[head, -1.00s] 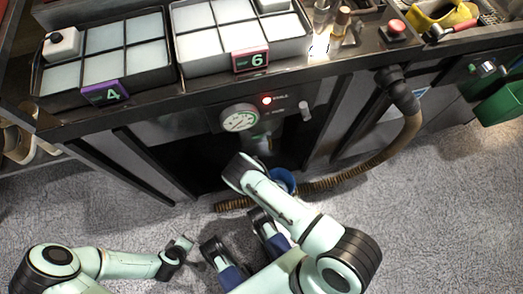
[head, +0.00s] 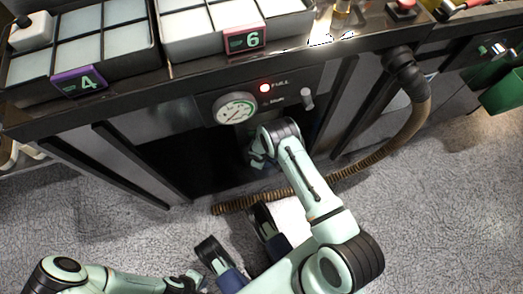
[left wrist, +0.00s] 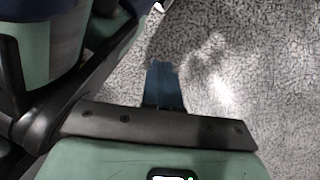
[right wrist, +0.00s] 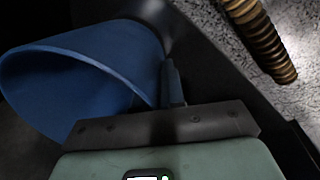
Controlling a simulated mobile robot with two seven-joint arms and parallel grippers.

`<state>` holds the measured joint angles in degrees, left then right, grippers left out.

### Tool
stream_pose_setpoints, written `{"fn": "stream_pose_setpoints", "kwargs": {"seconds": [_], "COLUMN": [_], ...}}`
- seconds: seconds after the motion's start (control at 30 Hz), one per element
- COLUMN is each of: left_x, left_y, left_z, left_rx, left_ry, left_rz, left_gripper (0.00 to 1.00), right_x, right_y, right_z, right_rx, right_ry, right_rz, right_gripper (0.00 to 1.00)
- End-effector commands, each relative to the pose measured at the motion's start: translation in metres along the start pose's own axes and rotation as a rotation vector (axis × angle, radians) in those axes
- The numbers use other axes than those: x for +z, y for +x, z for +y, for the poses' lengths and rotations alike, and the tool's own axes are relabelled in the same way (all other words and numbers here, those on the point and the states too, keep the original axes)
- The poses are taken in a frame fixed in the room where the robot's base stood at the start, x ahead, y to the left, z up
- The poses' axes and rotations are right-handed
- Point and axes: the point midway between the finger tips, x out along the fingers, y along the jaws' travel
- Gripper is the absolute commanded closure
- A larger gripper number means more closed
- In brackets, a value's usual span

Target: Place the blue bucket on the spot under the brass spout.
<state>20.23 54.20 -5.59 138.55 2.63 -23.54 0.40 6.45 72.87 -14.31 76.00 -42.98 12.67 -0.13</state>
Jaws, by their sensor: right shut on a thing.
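The blue bucket (right wrist: 110,75) fills the left of the right wrist view, its wide mouth toward the lower left. My right gripper (right wrist: 172,82) is shut on its rim. In the head view my right gripper (head: 258,160) reaches into the dark recess under the counter, below the round gauge, and my arm hides most or all of the bucket. I cannot tell whether the bucket touches the recess floor. The brass spout and the spot under it cannot be made out. My left gripper (head: 202,283) is low over the floor; its fingers (left wrist: 163,85) look closed with nothing between them.
A ribbed brown hose (head: 350,175) runs down from the counter and across the floor before the recess; its end also shows in the right wrist view (right wrist: 265,40). The gauge (head: 234,108) and a lit red lamp (head: 265,88) are above. A green bin (head: 502,92) hangs right.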

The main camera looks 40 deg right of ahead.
Motion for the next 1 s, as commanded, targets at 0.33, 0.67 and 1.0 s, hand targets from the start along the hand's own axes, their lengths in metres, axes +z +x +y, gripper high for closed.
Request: {"fn": "stream_pose_setpoints", "kwargs": {"seconds": [0.33, 0.67, 1.0], "left_x": [0.006, 0.005, -0.006], "left_y": [0.003, 0.003, -0.007], "left_z": [-0.005, -0.005, 0.006], "left_rx": [-0.010, -0.009, 0.011], "left_ry": [-0.007, -0.006, 0.009], "left_rz": [-0.023, -0.021, 0.025], "left_gripper": [1.00, 1.00, 1.00], "right_x": [0.002, 0.003, -0.002], "right_y": [0.009, 0.012, -0.009], "right_z": [-0.002, -0.003, 0.000], "right_rx": [0.000, -0.001, 0.001], "right_ry": [0.000, 0.000, 0.001], "right_rz": [-0.004, -0.004, -0.003], "right_gripper": [1.00, 0.65, 0.65]}}
